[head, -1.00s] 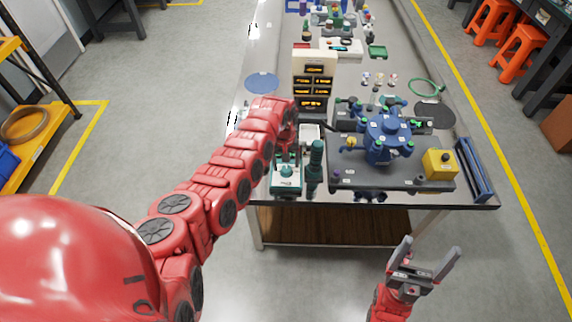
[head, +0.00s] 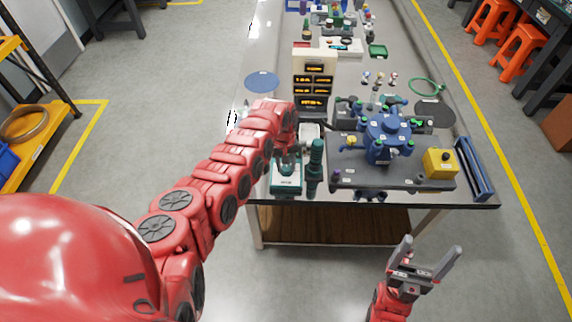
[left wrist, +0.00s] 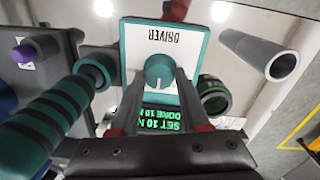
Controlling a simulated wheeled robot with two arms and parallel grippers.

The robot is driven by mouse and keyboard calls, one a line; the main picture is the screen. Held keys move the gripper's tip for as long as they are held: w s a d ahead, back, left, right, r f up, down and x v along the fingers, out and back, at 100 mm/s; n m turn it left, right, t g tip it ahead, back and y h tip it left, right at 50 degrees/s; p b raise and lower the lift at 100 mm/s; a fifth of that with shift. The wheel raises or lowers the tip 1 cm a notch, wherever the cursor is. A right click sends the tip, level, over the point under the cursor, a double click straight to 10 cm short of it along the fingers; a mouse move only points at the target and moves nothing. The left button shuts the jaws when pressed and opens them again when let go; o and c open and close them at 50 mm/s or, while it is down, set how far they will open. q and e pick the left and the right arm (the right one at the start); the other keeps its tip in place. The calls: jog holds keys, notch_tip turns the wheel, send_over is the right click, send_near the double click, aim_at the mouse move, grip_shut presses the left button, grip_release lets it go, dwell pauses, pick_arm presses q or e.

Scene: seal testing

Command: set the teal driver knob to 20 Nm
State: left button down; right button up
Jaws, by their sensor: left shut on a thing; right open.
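The driver box (head: 287,186) is teal with a white face, at the table's near edge left of the fixture. In the left wrist view its face (left wrist: 160,38) reads DRIVER upside down, and the round teal knob (left wrist: 159,68) with a pale mark sits on it. My left gripper (head: 288,154) is at the box; in the wrist view its fingers (left wrist: 166,80) are shut on the knob, one on each side. The green display (left wrist: 160,119), partly hidden by the gripper, reads SET 10 N. My right gripper (head: 425,267) is open and empty before the table.
A teal-and-dark driver tool (head: 315,168) stands right beside the box. It also shows in the left wrist view (left wrist: 45,120). A blue fixture (head: 387,136) on a dark plate and a yellow box (head: 440,163) are farther right. A display tower (head: 314,75) stands behind.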

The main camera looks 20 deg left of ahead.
aim_at(284, 166)
pick_arm(q)
jog(key=shift+m, duration=0.3)
jog(key=m+b, duration=0.1)
jog(key=m, duration=0.3)
jog(key=shift+m+b, duration=0.6)
jog(key=shift+m, duration=0.9)
jog(key=shift+c, duration=1.9)
grip_release()
notch_tip(284, 166, up, 17)
jog(key=b, duration=0.2)
jog(key=shift+w+a+r+b, duration=0.2)
jog(key=shift+a+b, duration=0.1)
jog(key=shift+b, duration=0.1)
